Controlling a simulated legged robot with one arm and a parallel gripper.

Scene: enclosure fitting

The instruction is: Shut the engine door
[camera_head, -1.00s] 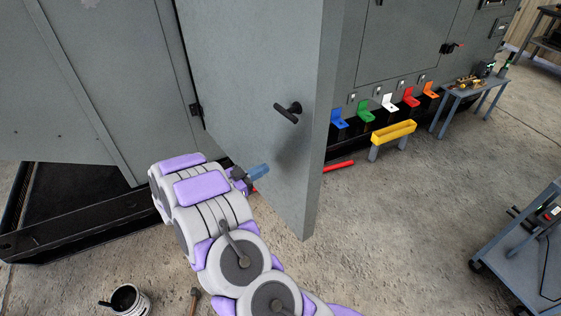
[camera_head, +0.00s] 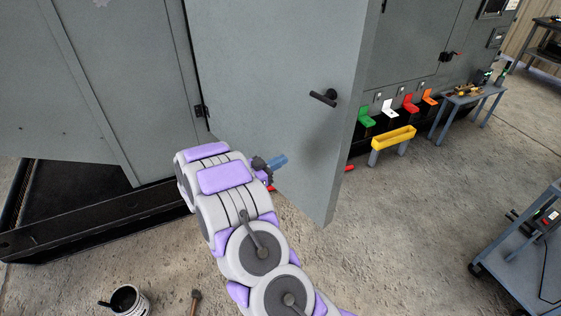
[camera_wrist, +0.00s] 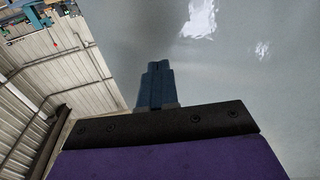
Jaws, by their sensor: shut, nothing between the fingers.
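The engine door (camera_head: 270,75) is a grey panel standing open from the grey enclosure, hinged on its left side. A black handle (camera_head: 324,97) sticks out from its face near the free edge. My gripper (camera_head: 279,161) is shut and empty, with blue fingers, at the lower part of the door's face, below and left of the handle. In the wrist view the closed fingers (camera_wrist: 157,82) point along the grey door surface (camera_wrist: 230,55), which fills most of that view. I cannot tell whether the fingertips touch it.
Colored brackets (camera_head: 388,107) line the enclosure's base beyond the door, with a yellow trough stand (camera_head: 393,138) before them. A blue-grey cart (camera_head: 525,250) stands at right. A bucket (camera_head: 125,300) and a hammer (camera_head: 195,300) are on the floor in front.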

